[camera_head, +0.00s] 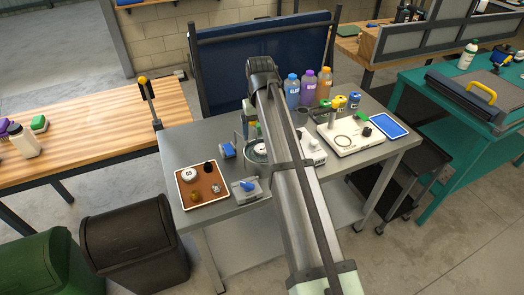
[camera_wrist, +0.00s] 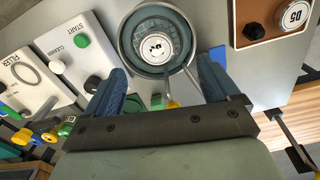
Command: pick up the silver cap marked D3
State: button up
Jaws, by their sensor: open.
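A small silver cap (camera_head: 216,188) lies on the brown tray (camera_head: 215,201) at the left of the steel table in the head view; its marking is too small to read. On the same tray are a white cap (camera_head: 189,175), marked D5 in the wrist view (camera_wrist: 295,14), a black cap (camera_head: 208,167) and a brassy cap (camera_head: 196,197). The silver cap does not show in the wrist view. My gripper (camera_wrist: 160,75) is open and empty, its blue fingers spread near a round dish (camera_wrist: 122,42). My arm hides it in the head view.
The dish holds a round pale piece (camera_wrist: 155,47) with unreadable dark marks. A blue-levered device (camera_head: 246,190) stands right of the tray. A white START device (camera_wrist: 78,50), bottles (camera_head: 308,88) and a white filler plate (camera_head: 350,138) stand further right.

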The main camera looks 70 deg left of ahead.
aim_at(262, 148)
jog(key=shift+w+d+f, duration=0.1)
jog(key=shift+w+f, duration=0.05)
jog(key=shift+f, duration=1.65)
jog(key=shift+w+d+f, duration=0.1)
jog(key=shift+f, duration=1.7)
jog(key=shift+c, duration=0.3)
jog(key=c, duration=1.1)
